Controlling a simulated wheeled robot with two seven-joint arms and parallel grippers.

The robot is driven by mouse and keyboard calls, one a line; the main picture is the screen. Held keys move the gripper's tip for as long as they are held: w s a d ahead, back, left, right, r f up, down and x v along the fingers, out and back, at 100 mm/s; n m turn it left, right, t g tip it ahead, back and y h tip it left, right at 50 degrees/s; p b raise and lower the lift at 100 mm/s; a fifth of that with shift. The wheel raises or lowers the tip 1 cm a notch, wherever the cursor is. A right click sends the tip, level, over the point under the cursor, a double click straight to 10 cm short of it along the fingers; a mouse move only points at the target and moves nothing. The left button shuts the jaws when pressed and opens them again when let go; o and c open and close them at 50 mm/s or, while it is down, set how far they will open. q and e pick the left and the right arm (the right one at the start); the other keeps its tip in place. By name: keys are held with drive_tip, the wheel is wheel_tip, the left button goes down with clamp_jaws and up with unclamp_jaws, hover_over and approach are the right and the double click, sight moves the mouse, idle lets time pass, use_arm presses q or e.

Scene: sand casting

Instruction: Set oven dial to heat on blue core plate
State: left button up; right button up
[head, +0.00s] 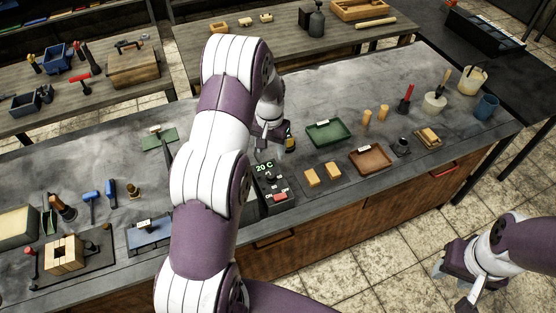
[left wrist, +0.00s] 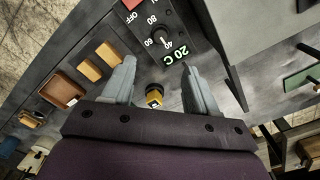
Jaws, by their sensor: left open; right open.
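The oven's control panel (head: 274,188) has a green display reading 20 C, a dial and a red switch. In the left wrist view the black dial face (left wrist: 168,36) shows markings 40, 60, 80 and OFF; I cannot make out where its pointer is set. The blue core plate (head: 150,236) lies left of the oven, with a small white tag. My left gripper (head: 268,146) is over the bench behind the panel, partly hidden by my arm. In the left wrist view its fingers (left wrist: 158,72) are apart and empty, short of the dial. My right gripper (head: 458,286) is open over the floor.
Right of the oven are wooden blocks (head: 312,177), a green tray (head: 328,134) and a brown tray (head: 371,160). A small yellow-and-black item (left wrist: 154,95) stands between my left fingers' view lines. A wooden box (head: 66,254) and hand tools are at left.

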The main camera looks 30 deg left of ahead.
sight(271, 175)
use_arm(q)
drive_tip(key=f, duration=0.2)
drive_tip(key=s+f+p, duration=0.1)
drive_tip(key=f, duration=0.1)
drive_tip(key=shift+d, duration=0.1)
drive_tip(key=f, duration=0.2)
drive_tip(key=f+p, duration=0.1)
drive_tip(key=f, duration=0.1)
drive_tip(key=f+p, duration=0.1)
drive_tip(key=f, duration=0.2)
drive_tip(key=shift+w, duration=0.35)
drive_tip(key=shift+s+f, duration=0.15)
drive_tip(key=shift+f, duration=0.15)
drive_tip(key=c, duration=1)
